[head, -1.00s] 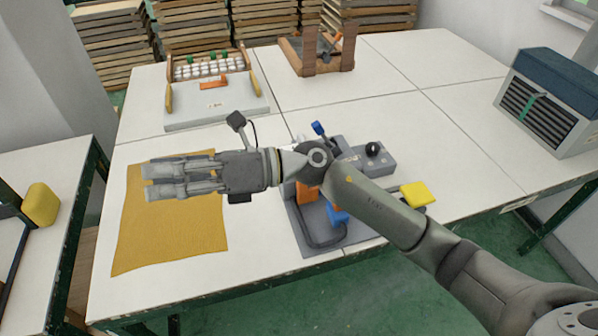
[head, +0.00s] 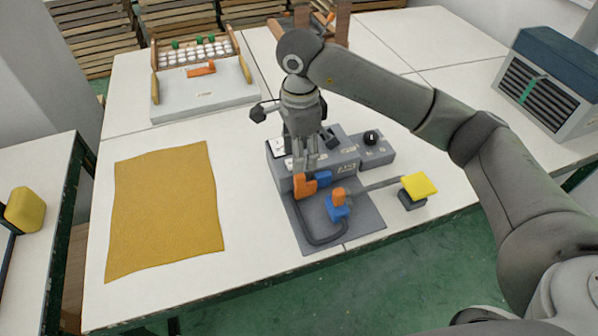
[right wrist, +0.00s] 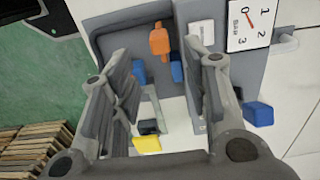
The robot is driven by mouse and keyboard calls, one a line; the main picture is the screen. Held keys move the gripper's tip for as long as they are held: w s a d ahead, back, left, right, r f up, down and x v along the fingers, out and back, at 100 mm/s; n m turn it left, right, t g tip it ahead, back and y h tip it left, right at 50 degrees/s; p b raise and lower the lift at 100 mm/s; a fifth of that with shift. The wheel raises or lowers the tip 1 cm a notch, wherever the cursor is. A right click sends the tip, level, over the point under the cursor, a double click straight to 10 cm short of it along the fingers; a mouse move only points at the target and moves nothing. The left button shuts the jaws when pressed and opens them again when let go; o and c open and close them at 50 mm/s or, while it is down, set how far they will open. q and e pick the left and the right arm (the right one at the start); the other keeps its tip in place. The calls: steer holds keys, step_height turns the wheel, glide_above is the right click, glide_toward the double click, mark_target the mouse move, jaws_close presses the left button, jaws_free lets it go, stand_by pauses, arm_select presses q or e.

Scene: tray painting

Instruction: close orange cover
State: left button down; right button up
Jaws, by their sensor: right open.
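A grey device (head: 338,163) with a grey base plate stands near the table's front edge. An orange part (head: 304,190) with a blue piece on its right sits at the device's front, above the plate. A smaller orange piece (head: 338,193) stands on a blue block (head: 337,209) to its right. I cannot tell which orange part is the cover. My right gripper (head: 305,168) points down just above and behind the larger orange part, open and empty. In the right wrist view, an orange piece (right wrist: 160,40) shows beyond the open fingers (right wrist: 165,75). My left gripper is out of view.
A yellow pad (head: 419,185) on a lever sticks out to the device's right. A dark yellow cloth (head: 165,212) lies flat at left. The wrist view also shows a gauge (right wrist: 250,22).

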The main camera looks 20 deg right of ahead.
mark_target(300, 175)
step_height(300, 175, down, 8)
steer(key=shift+p, duration=0.55)
jaws_close()
